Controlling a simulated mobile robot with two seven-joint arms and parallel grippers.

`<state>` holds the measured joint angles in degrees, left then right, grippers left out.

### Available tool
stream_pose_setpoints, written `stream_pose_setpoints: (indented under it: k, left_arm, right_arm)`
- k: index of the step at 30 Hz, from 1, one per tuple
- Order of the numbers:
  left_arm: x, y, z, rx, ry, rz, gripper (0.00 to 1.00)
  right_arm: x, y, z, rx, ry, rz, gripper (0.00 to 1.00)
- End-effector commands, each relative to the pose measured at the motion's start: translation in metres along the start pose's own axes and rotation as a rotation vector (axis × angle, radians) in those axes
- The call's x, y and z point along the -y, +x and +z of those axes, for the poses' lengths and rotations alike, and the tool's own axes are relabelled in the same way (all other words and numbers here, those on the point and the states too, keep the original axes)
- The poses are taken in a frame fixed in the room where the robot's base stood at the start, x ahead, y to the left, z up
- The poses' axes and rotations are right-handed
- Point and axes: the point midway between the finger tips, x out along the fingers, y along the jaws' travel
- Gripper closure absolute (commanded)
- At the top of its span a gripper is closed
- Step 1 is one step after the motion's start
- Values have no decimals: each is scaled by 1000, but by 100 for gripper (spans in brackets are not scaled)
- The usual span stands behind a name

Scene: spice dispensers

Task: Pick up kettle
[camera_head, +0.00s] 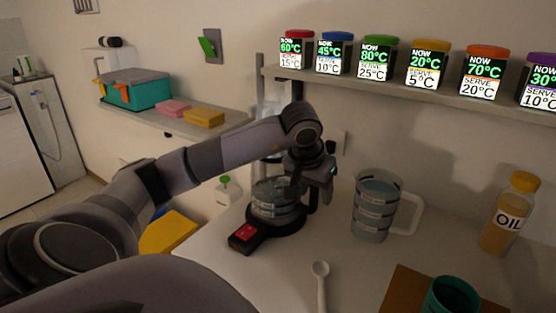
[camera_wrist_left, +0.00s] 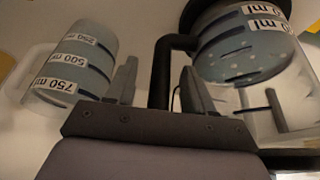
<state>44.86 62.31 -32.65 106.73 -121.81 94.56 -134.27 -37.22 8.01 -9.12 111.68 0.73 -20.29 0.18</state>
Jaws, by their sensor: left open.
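The kettle (camera_head: 272,207) is a clear glass vessel with dark level bands, standing on a black base (camera_head: 280,243) with a red switch on the counter. In the left wrist view, the kettle body (camera_wrist_left: 240,52) is at the upper right and its black handle (camera_wrist_left: 163,70) comes down toward my fingers. My left gripper (camera_head: 325,168) is at the kettle's handle side, partly covering the kettle's top. In the left wrist view, my left gripper (camera_wrist_left: 158,80) is open, with a finger on each side of the handle. My right gripper is not in view.
A measuring jug (camera_head: 372,208) stands close to the right of the kettle. A white spoon (camera_head: 320,285), a teal cup (camera_head: 452,295) on a brown board (camera_head: 400,290), and an oil bottle (camera_head: 508,215) are on the counter. A shelf (camera_head: 400,83) of spice dispensers runs above.

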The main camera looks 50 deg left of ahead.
Motion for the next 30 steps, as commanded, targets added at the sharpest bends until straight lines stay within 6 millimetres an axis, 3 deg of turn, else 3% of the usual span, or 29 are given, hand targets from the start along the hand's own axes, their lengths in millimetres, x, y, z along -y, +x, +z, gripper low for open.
stream_pose_setpoints:
  k: [6,11,30]
  left_arm:
    - [0,1,0,-1,0,0,50]
    - [0,0,0,-1,1,0,100]
    - [0,0,0,-1,0,0,100]
  right_arm:
    - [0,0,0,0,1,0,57]
    - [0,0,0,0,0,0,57]
    - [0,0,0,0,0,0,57]
